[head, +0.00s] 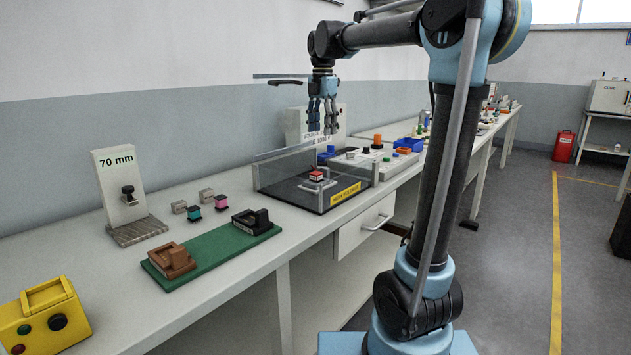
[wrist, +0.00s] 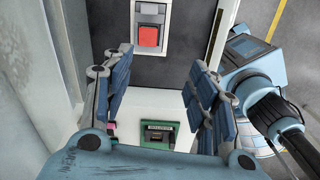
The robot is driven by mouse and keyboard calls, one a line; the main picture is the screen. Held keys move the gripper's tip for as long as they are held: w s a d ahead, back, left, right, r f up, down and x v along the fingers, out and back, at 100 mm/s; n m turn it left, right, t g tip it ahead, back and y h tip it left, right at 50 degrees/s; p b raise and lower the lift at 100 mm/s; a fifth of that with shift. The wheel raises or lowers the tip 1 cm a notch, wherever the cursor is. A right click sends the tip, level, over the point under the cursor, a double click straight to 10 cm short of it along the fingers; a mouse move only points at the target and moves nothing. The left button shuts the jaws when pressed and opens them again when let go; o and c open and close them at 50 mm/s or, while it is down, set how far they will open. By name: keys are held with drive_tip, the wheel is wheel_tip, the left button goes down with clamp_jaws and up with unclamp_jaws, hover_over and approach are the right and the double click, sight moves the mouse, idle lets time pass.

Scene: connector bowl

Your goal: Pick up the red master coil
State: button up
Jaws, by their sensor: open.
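The red master coil (head: 316,175) sits on a small pale holder inside a clear-walled tray with a dark floor (head: 290,192). In the wrist view the red coil (wrist: 148,37) shows as a red square near the top, in a white-framed grey holder (wrist: 151,12). My gripper (head: 323,122) is above the tray, apart from the coil, with its fingers pointing down. In the wrist view my gripper (wrist: 160,68) is open, its fingers spread left and right with nothing between them. The coil lies beyond the fingertips towards the top of that picture.
The tray's clear walls (head: 270,177) surround the coil. A green board (head: 215,250) with brown and black fixtures lies to the left. Small coils (head: 194,212) and a 70 mm stand (head: 120,190) are behind it. Blue bins (head: 408,144) and parts stand beyond the tray.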

sight(316, 173)
drive_tip(key=shift+n, duration=0.8)
drive_tip(key=f, duration=0.5)
drive_tip(key=w+a+f, duration=0.1)
drive_tip(key=f, duration=0.5)
drive_tip(key=w+a+f, duration=0.1)
drive_tip(key=f, duration=0.4)
drive_tip(key=shift+f, duration=0.25)
drive_tip(key=c, duration=1.2)
